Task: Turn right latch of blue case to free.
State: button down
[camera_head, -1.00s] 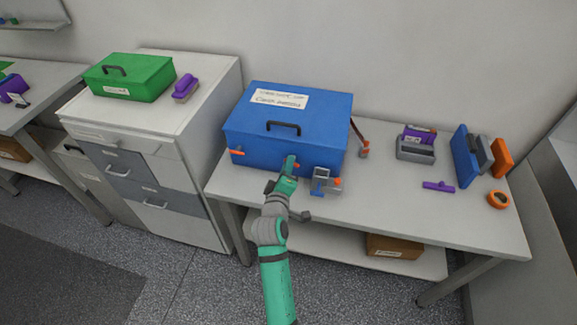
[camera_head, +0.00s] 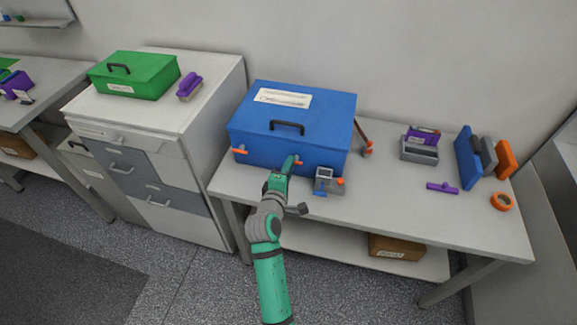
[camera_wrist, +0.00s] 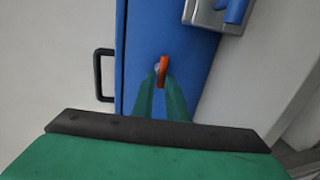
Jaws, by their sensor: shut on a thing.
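The blue case (camera_head: 318,108) stands closed on the table, with a black handle (camera_head: 287,127) on its lid. Its left latch (camera_head: 240,150) is orange and lies sideways on the front face. The orange right latch (camera_head: 298,161) is at the front, partly behind my gripper (camera_head: 290,164). In the wrist view, the fingers of my gripper (camera_wrist: 162,88) are shut on the right latch (camera_wrist: 161,68), whose orange end shows between and beyond the tips. Its exact angle is hard to tell.
A small grey device with a blue part (camera_head: 324,180) stands close to the right of my gripper. A grey holder (camera_head: 419,150), a purple tool (camera_head: 442,188) and an orange ring (camera_head: 502,201) are farther right. A green case (camera_head: 135,75) sits on the left cabinet.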

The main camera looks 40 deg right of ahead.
jog(key=shift+a+f, duration=0.1)
jog(key=shift+f, duration=0.35)
jog(key=c, duration=1.8)
grip_release()
jog(key=shift+r, duration=0.2)
jog(key=v, duration=1)
jog(key=shift+s+a+r, duration=0.15)
jog(key=shift+s+a, duration=0.15)
